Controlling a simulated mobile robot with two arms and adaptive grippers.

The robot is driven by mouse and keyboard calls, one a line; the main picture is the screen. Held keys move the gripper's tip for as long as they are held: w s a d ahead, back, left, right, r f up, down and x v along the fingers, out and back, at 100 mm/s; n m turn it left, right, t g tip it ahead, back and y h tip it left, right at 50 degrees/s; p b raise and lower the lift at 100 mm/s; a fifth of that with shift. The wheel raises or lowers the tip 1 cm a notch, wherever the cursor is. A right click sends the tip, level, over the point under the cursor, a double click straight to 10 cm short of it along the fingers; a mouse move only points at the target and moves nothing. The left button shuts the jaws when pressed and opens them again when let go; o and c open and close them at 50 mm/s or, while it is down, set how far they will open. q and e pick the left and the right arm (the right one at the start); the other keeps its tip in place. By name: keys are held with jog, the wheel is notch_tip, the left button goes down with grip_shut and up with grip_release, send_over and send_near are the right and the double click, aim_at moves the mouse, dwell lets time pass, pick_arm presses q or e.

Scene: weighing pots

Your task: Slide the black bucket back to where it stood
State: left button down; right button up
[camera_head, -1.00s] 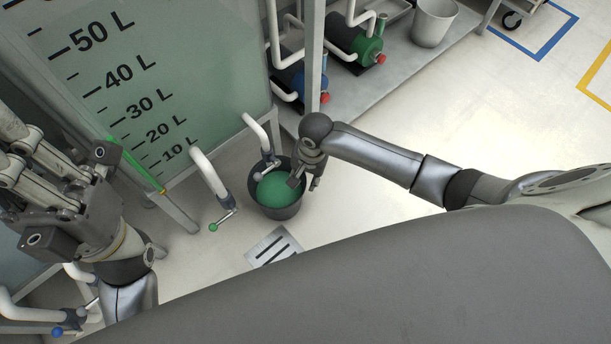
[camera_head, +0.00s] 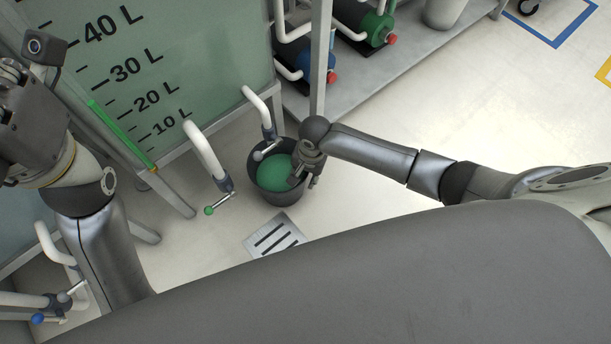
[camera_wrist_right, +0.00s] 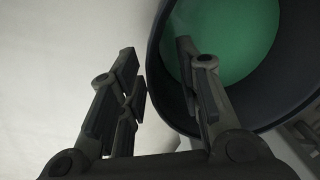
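The black bucket (camera_head: 284,197) stands upright on the floor beneath a white outlet pipe and holds green liquid (camera_head: 274,171). In the right wrist view the bucket's dark wall (camera_wrist_right: 285,95) and the green liquid (camera_wrist_right: 235,40) fill the upper right. My right gripper (camera_head: 304,181) is at the bucket's right rim. In the wrist view its fingers (camera_wrist_right: 158,80) are apart, one outside the wall and one over the inside, with the rim between them. My left gripper (camera_head: 30,110) is at the left edge, away from the bucket; its fingertips are cut off.
A green tank (camera_head: 190,50) with litre marks stands behind. White pipes (camera_head: 207,155) with valve handles hang beside and above the bucket. A striped floor plate (camera_head: 275,238) lies in front. A metal shelf (camera_head: 400,65) with pumps is at back right. The floor to the right is clear.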

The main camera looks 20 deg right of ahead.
jog(key=shift+f, duration=0.1)
grip_shut()
dwell(0.7)
